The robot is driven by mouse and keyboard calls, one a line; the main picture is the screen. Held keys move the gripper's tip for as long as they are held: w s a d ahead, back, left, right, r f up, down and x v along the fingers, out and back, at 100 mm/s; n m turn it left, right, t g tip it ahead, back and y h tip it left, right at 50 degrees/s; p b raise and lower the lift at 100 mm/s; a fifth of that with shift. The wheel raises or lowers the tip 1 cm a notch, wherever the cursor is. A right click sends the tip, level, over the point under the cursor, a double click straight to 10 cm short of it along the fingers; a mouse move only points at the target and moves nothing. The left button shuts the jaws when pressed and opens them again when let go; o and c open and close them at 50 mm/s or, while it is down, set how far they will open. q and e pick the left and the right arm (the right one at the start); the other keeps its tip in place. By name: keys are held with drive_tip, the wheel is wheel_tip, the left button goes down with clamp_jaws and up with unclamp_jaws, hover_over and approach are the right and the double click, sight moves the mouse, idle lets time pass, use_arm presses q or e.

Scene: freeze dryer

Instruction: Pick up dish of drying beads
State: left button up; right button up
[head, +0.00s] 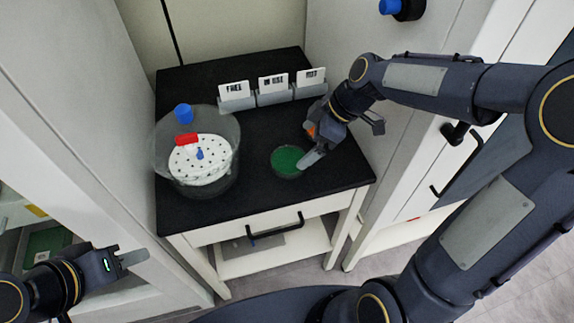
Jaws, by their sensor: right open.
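The dish of drying beads (287,159) is a small round dark dish filled with green beads. It stands on the black tabletop, right of its middle. My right gripper (335,143) is open just right of the dish. One light finger reaches down to the dish's right rim, and the other finger is apart, further right. I cannot tell whether the near finger touches the rim. My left gripper (133,259) is at the lower left, away from the table. Its light finger shows from the side, so its opening is unclear.
A clear round vessel (160,153) with a white perforated plate (199,170), a red piece and blue parts stands left of the dish. Several card holders (273,98) line the table's back. Pale cabinets flank the table (250,205). The tabletop in front of the dish is clear.

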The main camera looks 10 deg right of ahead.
sight(289, 159)
drive_tip(key=shift+w+a+f, duration=0.2)
drive_tip(key=shift+w+f, duration=0.05)
drive_tip(key=shift+f, duration=0.3)
drive_tip(key=x, duration=0.7)
drive_tip(key=shift+w+d+f, duration=0.1)
drive_tip(key=shift+f, duration=0.05)
drive_tip(key=c, duration=0.9)
